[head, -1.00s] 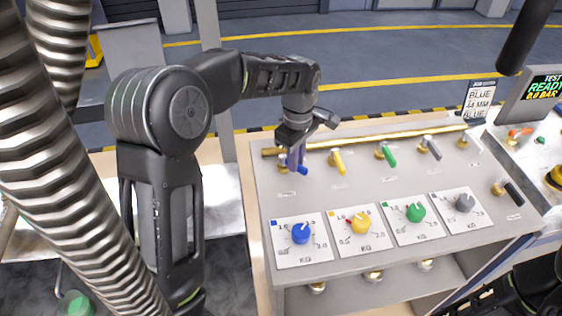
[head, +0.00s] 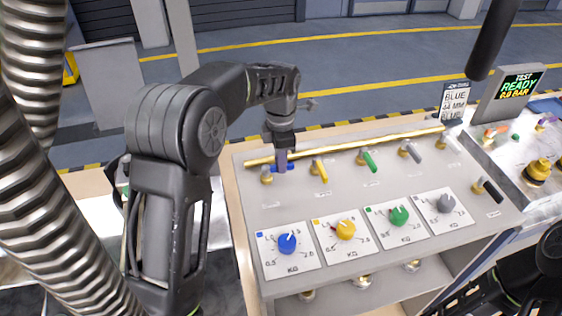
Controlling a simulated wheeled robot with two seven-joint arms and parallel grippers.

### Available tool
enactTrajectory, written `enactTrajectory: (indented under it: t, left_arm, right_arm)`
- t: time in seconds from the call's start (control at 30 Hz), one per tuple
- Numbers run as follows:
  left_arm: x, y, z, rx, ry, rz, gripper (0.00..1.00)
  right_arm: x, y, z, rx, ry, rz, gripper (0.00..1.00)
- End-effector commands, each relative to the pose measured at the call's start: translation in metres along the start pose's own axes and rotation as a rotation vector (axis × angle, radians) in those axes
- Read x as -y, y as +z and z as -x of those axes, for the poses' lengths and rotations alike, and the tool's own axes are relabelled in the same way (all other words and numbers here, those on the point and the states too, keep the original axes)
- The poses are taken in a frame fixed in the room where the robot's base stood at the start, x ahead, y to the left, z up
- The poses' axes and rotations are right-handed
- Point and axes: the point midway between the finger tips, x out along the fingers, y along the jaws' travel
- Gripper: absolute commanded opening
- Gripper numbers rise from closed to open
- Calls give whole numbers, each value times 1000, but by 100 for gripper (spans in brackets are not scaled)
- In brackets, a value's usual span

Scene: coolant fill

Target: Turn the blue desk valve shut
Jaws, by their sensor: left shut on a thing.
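The blue desk valve has a blue lever handle (head: 289,167) and a brass body (head: 266,175), at the left end of the brass pipe (head: 345,147) on the grey desk panel. My left gripper (head: 281,163) points down from above and is shut on the blue handle, hiding part of it. The handle lies roughly sideways, pointing right from its brass body, close to the pipe's direction. My right gripper is not in view; only dark parts of my right arm show at the bottom right.
Yellow (head: 320,170), green (head: 369,161) and grey (head: 411,152) levers stand along the pipe. Blue (head: 287,243), yellow (head: 346,229), green (head: 399,216) and grey (head: 446,204) knobs sit in front. A sign (head: 454,100) and a test display (head: 517,87) stand at the right.

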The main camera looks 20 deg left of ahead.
Motion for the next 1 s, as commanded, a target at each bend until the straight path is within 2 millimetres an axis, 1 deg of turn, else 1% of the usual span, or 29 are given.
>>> enactTrajectory:
  t: [0.2, 0.57, 0.6, 0.8, 0.87, 1.0]
  left_arm:
    - [-3, 0, 1, 2, 4, 49, 0]
    - [-4, 0, 2, 3, 4, 56, 0]
    - [-4, 0, 2, 3, 5, 55, 13]
    - [-3, 0, 1, 2, 3, 54, 29]
    - [-3, 0, 1, 2, 2, 53, 34]
    - [-3, 0, 0, 1, 1, 52, 34]
  right_arm:
    - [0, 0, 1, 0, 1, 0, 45]
    - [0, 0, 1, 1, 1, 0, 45]
    - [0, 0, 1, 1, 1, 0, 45]
    - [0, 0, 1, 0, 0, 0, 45]
    - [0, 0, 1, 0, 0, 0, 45]
    - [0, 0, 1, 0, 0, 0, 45]
